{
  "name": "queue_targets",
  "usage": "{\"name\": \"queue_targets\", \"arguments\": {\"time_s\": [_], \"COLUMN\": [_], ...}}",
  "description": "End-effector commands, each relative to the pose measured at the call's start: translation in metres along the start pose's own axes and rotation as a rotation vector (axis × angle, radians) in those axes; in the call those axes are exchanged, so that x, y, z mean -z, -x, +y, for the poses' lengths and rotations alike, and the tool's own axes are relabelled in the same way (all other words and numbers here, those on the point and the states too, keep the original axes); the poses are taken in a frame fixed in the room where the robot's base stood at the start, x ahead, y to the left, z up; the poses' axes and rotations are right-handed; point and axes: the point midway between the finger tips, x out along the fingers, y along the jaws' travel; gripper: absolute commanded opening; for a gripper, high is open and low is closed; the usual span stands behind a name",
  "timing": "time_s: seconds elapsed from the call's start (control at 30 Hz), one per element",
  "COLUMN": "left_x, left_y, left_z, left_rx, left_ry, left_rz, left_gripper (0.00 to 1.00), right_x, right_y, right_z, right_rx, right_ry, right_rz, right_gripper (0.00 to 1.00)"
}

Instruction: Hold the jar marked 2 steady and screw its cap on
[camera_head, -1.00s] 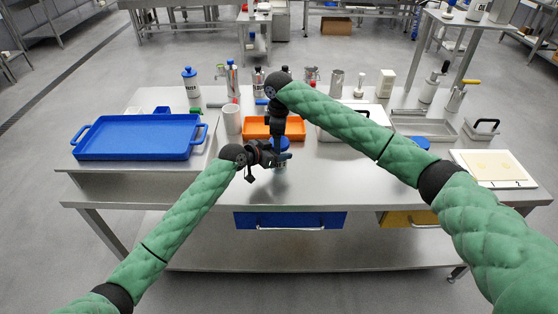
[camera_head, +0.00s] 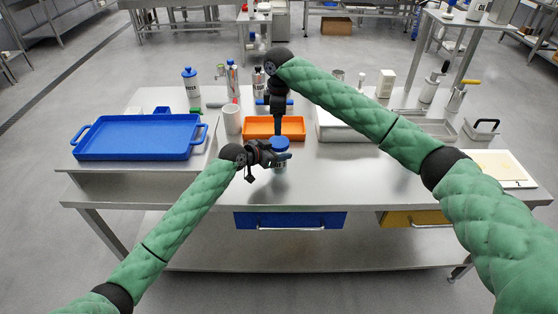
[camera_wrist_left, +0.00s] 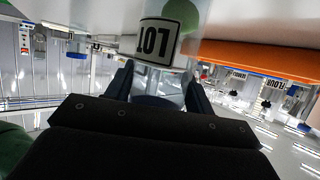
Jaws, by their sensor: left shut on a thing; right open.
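A clear jar (camera_head: 280,168) with a blue cap (camera_head: 278,142) on its top stands upright near the table's front edge. My left gripper (camera_head: 275,157) is shut around the jar from the left, just below the cap. In the left wrist view the jar (camera_wrist_left: 190,48) appears upside down between the two fingers, with a label reading LOT and something green inside. No number 2 can be read on it. My right gripper (camera_head: 278,128) points down above the cap and is open. I cannot tell how tightly the cap sits.
An orange tray (camera_head: 246,134) lies just behind the jar. A white mug (camera_head: 232,122) and a large blue tray (camera_head: 134,153) are to the left. Bottles stand along the back. A pale board (camera_head: 520,184) lies at the right. The front of the table is clear.

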Motion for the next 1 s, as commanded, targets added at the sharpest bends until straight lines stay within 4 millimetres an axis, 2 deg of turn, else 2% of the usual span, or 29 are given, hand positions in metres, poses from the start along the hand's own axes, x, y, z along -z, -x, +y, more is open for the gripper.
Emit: {"name": "queue_targets", "arguments": {"time_s": [0.27,0.7,1.0], "left_x": [-0.0005,-0.0002,-0.0001], "left_y": [-0.0001,-0.0001,0.0], "left_z": [0.0001,0.0,0.0], "left_rx": [0.0,0.0,0.0], "left_ry": [0.0,0.0,0.0], "left_rz": [0.0,0.0,0.0], "left_gripper": [0.0,0.0,0.0], "right_x": [0.0001,0.0002,-0.0003], "right_y": [0.0045,0.0059,0.0059], "right_z": [-0.0026,-0.0073,-0.0078], "right_rx": [0.008,0.024,0.027], "right_ry": [0.318,0.938,1.205], "right_rz": [0.001,0.009,0.012], "right_gripper": [0.72,0.72,0.72]}}
